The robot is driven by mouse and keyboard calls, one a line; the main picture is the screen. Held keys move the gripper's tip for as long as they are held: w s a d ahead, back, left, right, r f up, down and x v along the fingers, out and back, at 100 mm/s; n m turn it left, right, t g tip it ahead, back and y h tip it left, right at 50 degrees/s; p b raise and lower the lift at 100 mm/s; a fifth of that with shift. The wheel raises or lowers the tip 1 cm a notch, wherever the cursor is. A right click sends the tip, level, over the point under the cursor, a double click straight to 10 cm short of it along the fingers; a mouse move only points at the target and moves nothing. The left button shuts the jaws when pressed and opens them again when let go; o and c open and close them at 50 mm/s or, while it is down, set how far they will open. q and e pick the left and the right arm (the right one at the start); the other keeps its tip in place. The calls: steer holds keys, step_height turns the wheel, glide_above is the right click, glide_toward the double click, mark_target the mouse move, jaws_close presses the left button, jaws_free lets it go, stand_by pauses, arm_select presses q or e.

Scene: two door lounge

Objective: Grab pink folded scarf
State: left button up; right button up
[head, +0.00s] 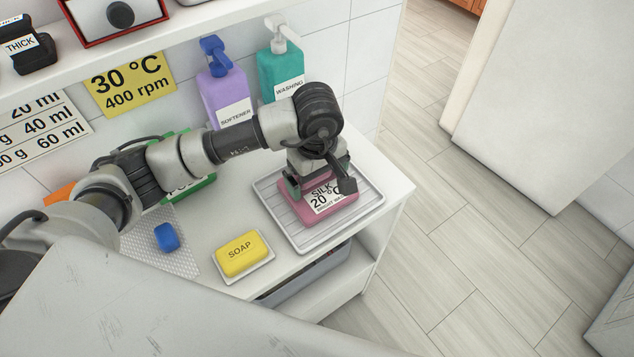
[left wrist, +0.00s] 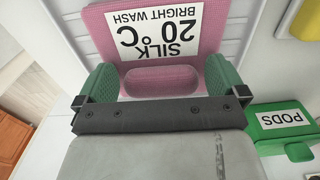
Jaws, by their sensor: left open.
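The pink folded scarf (head: 305,209) lies on a ribbed grey tray (head: 283,231) on the white counter. It has a white label reading SILK 20 °C. In the left wrist view the scarf (left wrist: 103,30) shows a raised pink roll (left wrist: 160,81) near its edge. My left gripper (head: 320,183) is over the scarf from above. Its green finger pads are open, one on each side of the roll, with small gaps visible between pads and roll. The gripper hides part of the scarf in the head view. My right gripper is not in view.
A yellow soap (head: 241,254) on a dish and a blue object (head: 166,237) on a mat are left of the tray. Softener (head: 226,94) and washing (head: 281,68) bottles stand behind. A green pods box (left wrist: 283,122) is near. The counter's right edge is close.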

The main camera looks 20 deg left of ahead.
arm_select(q)
steer(key=c, duration=0.7)
steer(key=shift+c, duration=0.2)
